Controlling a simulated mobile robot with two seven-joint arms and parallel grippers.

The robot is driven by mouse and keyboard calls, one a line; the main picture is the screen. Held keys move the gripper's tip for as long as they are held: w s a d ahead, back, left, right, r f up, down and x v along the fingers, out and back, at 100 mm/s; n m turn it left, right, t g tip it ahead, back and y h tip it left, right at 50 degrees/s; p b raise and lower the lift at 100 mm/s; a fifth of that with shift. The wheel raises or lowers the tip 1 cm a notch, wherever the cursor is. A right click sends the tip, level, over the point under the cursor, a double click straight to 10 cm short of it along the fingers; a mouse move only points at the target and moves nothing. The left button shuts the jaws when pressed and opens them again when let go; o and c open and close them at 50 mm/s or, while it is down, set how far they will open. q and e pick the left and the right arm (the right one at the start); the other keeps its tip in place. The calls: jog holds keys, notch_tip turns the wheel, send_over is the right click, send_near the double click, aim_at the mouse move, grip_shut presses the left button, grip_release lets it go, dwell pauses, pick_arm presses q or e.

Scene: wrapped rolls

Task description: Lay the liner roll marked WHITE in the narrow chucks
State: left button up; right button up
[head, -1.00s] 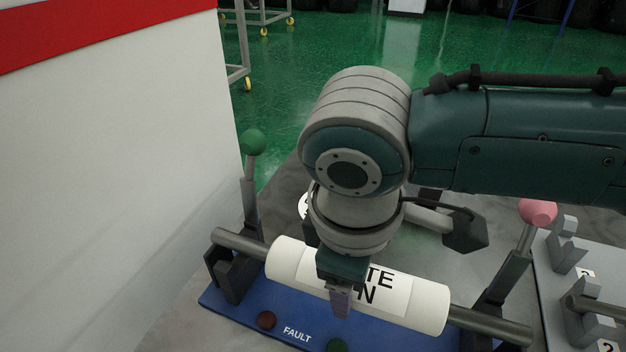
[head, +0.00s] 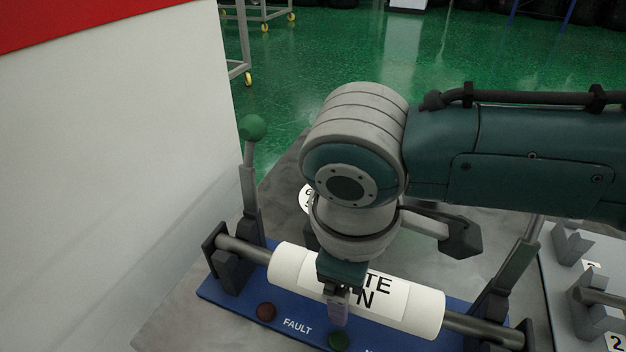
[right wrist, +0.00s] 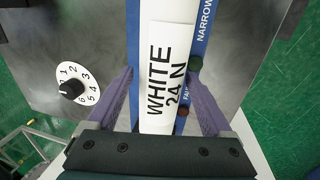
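The white liner roll (head: 285,264) lies across the blue chuck stand (head: 222,293), marked NARROW in the right wrist view. Its label reads "WHITE 24 N" in the right wrist view (right wrist: 168,75). The left shaft end (head: 240,248) sits in the left chuck (head: 228,272); the right end (head: 485,328) lies at the right chuck. My right gripper (head: 338,305) points down over the roll's middle. In the right wrist view its purple fingers (right wrist: 160,72) straddle the roll, with gaps on both sides, so it looks open. My left gripper is out of view.
Levers stand by both chucks, the left with a green knob (head: 252,128). A red button (head: 266,311) and a green button (head: 339,341) sit on the stand's front. A numbered dial (right wrist: 72,88) lies behind. A grey stand (head: 560,285) is at right, a white wall (head: 110,180) at left.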

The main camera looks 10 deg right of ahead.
jog(key=shift+o, duration=1)
jog(key=p+v, duration=0.1)
jog(key=v, duration=0.9)
jog(key=shift+d+p, duration=0.1)
jog(key=shift+p, duration=0.3)
